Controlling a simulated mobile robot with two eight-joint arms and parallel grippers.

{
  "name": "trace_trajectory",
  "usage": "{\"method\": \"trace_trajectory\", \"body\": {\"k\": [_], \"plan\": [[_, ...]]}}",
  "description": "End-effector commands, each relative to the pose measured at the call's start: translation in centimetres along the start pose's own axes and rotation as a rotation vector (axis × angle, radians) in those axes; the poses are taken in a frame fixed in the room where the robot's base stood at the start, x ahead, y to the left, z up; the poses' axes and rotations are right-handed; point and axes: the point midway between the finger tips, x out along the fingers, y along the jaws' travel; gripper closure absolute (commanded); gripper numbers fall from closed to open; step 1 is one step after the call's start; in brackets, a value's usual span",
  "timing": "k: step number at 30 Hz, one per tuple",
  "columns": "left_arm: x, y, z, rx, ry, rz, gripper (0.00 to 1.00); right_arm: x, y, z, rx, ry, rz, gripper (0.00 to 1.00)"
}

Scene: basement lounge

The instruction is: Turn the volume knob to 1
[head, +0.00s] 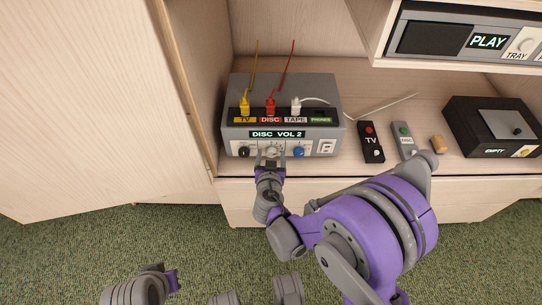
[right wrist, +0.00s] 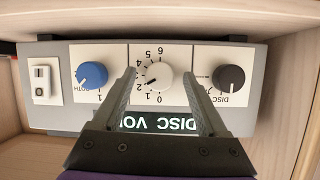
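The grey audio box (head: 330,88) stands on the cabinet shelf, and its display (head: 277,133) reads "DISC VOL 2". Its white volume knob (right wrist: 159,75) is the middle one and appears upside down in the right wrist view. The knob's dark mark points to the lower left there, toward the low numbers of the printed scale. My right gripper (right wrist: 159,74) is open, with one finger on each side of the knob and a visible gap at both sides. In the head view the right gripper (head: 270,158) partly hides the knob. My left gripper (head: 170,280) is low at left, its fingers unclear.
A black knob (right wrist: 230,78) and a blue knob (right wrist: 92,75) flank the volume knob closely. Yellow, red and white plugs sit on the box top. A TV remote (head: 371,143), another remote (head: 404,141) and a black box (head: 493,128) lie to the right. A door (head: 95,100) stands left.

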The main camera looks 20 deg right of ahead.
Motion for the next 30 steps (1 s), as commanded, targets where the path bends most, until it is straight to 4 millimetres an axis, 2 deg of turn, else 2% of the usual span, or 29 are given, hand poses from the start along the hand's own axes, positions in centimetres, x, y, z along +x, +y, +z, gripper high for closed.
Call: {"method": "trace_trajectory", "body": {"k": [1,2,12,22,30], "plan": [[0.0,0.0,0.0,0.0,0.0,0.0,1.0,-0.02,0.0,0.0,0.0,0.0,0.0,0.33],[0.0,0.0,0.0,0.0,0.0,0.0,1.0,-0.02,0.0,0.0,0.0,0.0,0.0,0.38],[0.0,0.0,0.0,0.0,0.0,0.0,1.0,-0.04,0.01,0.01,0.0,0.0,0.0,0.99],[-0.03,0.0,0.0,0.0,0.0,0.0,1.0,-0.04,-0.04,0.03,-0.035,0.002,0.015,1.0],[-0.04,0.0,-0.01,0.0,0.0,0.0,1.0,-0.03,-0.23,0.09,-0.179,0.012,0.073,1.0]]}}
